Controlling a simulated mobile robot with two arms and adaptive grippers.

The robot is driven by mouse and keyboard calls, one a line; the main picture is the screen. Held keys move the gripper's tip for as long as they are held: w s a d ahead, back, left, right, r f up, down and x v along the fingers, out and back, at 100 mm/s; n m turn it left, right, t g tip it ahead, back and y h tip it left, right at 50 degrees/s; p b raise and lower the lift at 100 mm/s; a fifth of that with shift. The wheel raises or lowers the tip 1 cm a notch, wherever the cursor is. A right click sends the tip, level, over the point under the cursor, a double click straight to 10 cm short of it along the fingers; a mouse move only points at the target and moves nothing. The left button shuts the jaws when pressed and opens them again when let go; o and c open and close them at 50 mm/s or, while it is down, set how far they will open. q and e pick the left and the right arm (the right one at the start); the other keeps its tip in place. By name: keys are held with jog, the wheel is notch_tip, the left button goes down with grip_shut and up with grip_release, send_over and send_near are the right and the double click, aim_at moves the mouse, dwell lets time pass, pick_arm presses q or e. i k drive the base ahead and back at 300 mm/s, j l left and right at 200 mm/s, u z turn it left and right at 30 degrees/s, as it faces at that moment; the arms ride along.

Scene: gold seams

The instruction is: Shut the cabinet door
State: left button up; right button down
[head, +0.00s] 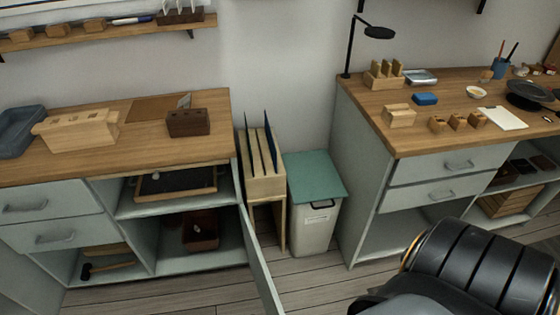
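The cabinet door (261,262) is grey-green and stands open, swung out toward me from the right side of the left cabinet (145,207). I see it nearly edge-on, and its lower end runs out of the bottom of the head view. No handle on it is visible. The open cabinet shows a shelf with a dark tray (175,183) and, below it, a dark red box (201,230). Neither of my grippers is in view. A black ribbed link of mine fills the lower right.
A wooden rack (262,172) and a bin with a green lid (315,176) stand right of the door, between the two cabinets. The right workbench (420,128) carries small blocks and tools. A mallet (107,267) lies low at left. Some wooden floor (190,290) before the cabinet is clear.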

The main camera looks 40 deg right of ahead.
aim_at(270, 287)
jog(key=k+l, duration=0.15)
jog(key=l, duration=0.2)
jog(key=k+l, duration=0.15)
jog(key=l, duration=0.25)
jog(key=k+l, duration=0.1)
jog(key=l, duration=0.25)
jog(key=k+l, duration=0.15)
jog(key=l, duration=0.2)
